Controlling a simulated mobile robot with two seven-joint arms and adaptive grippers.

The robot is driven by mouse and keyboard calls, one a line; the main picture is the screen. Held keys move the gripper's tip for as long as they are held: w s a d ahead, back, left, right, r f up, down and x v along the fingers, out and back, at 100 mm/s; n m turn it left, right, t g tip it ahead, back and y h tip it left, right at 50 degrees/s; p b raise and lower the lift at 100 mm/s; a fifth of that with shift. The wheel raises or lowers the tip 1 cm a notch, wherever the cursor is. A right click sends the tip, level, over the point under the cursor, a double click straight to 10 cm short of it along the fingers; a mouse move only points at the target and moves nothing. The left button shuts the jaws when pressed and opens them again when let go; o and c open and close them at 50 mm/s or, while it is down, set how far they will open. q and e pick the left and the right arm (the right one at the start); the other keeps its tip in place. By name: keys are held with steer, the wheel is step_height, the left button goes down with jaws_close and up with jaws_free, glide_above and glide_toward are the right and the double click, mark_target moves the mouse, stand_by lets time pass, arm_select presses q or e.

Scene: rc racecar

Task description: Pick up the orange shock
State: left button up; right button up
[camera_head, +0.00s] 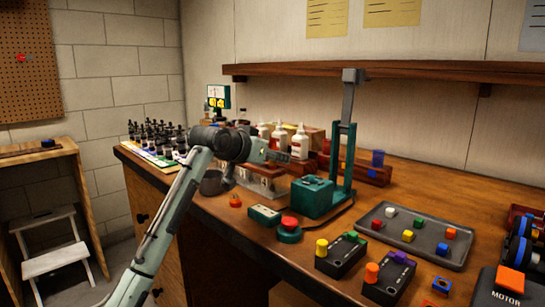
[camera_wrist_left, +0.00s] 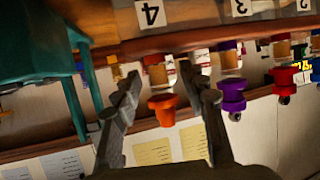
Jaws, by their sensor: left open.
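The orange shock (camera_wrist_left: 163,109) shows in the left wrist view, which looks upside down, below a white label with a 4 on a wooden rack (camera_wrist_left: 190,40). In that view my left gripper (camera_wrist_left: 158,74) is open, with one finger to each side of the orange shock. I cannot tell whether either finger touches it. In the head view my left gripper (camera_head: 278,154) reaches over the workbench near the rack (camera_head: 262,182). The orange shock cannot be made out there. My right gripper is not in view.
A purple shock (camera_wrist_left: 231,97) and a red shock (camera_wrist_left: 284,80) stand beside the orange one. A green press (camera_head: 313,196) is right of the rack. White bottles (camera_head: 300,142) stand behind my gripper. A grey tray (camera_head: 398,250) with coloured blocks lies farther right.

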arm_select(q)
jaws_close()
